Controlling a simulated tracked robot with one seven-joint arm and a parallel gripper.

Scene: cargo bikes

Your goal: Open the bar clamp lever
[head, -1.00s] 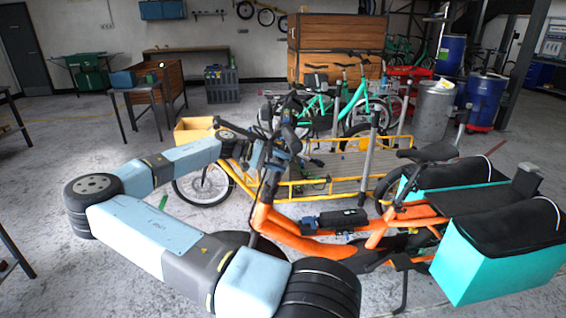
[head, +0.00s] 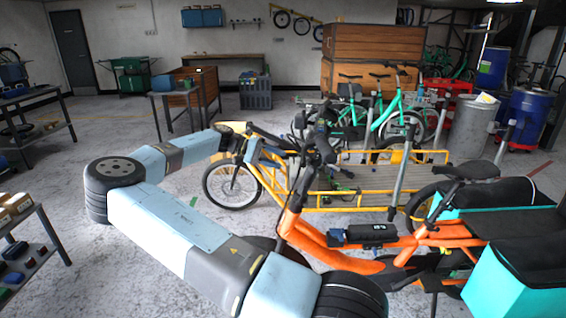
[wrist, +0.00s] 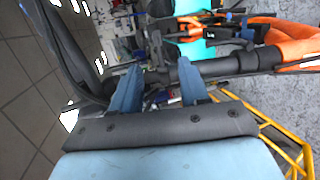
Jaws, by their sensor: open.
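The orange cargo bike (head: 305,236) stands in front of me, its dark handlebar and stem (head: 318,150) upright near my gripper. My gripper (head: 268,150) is beside the handlebar on its left in the head view. In the wrist view my gripper (wrist: 160,88) shows two blue fingers, apart, with the dark stem tube (wrist: 220,66) reaching from the right to between or just beyond their tips. I cannot tell whether they touch it. I cannot make out the bar clamp lever clearly in either view; the handlebar area is small and cluttered.
A yellow cargo bike (head: 345,207) stands close behind the orange one. Teal bags (head: 512,282) hang at the orange bike's rear right. A shelf (head: 30,240) with boxes is at the left edge. Grey floor is free between that shelf and my arm.

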